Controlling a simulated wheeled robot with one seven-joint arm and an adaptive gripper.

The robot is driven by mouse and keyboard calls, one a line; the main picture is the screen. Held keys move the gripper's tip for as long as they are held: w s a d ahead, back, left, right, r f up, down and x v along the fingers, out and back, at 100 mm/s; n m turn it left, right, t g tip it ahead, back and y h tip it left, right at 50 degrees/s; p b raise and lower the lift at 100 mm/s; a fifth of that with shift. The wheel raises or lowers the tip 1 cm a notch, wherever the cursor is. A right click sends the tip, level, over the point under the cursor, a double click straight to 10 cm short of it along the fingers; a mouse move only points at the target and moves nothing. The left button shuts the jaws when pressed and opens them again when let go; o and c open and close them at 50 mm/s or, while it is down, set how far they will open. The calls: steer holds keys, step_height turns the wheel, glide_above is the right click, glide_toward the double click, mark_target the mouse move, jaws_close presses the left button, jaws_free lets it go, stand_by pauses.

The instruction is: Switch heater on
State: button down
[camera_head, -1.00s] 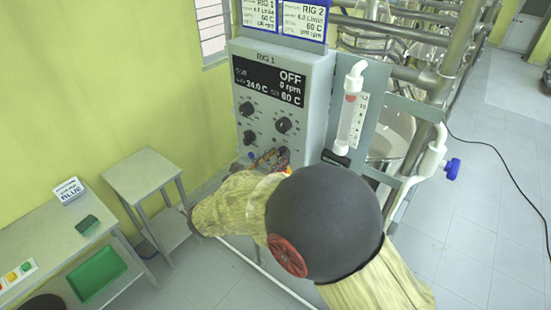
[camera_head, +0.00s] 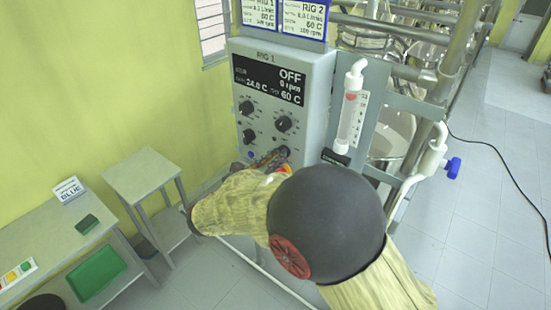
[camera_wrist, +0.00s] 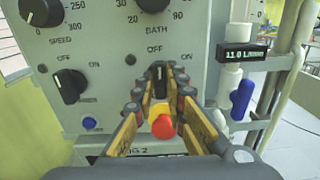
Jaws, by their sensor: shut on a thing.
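The RIG 1 control box (camera_head: 318,75) stands against the yellow wall. Its display (camera_head: 268,80) reads OFF, 0 rpm, 24.0 C and 60 C. In the wrist view, a black bath switch (camera_wrist: 159,72) sits below the BATH label, near the OFF and ON marks; its handle looks roughly upright. My gripper (camera_wrist: 161,79) is shut on this switch, with one finger on each side. In the head view my gripper (camera_head: 271,159) reaches the lower panel, and my arm hides part of it. A red button on a yellow base (camera_wrist: 162,124) shows between the fingers, below the switch.
A second black switch (camera_wrist: 67,86) and a blue light (camera_wrist: 89,123) are left of my gripper. A glass flow meter (camera_head: 350,122) and a blue valve handle (camera_head: 453,167) stand to the right. A small table (camera_head: 143,174) is at the left.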

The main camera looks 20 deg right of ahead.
steer(key=m+b, duration=0.3)
steer(key=b, duration=0.2)
steer(key=m+b, duration=0.4)
steer(key=b, duration=0.1)
steer(key=m+b, duration=0.4)
steer(key=b, duration=0.1)
steer(key=shift+s+d+f, duration=0.1)
steer(key=shift+s+f, duration=0.1)
steer(key=shift+f, duration=0.05)
steer(key=shift+r+m, duration=0.1)
steer(key=shift+m, duration=0.3)
steer(key=c, duration=1.8)
jaws_free()
steer(key=v, duration=1.2)
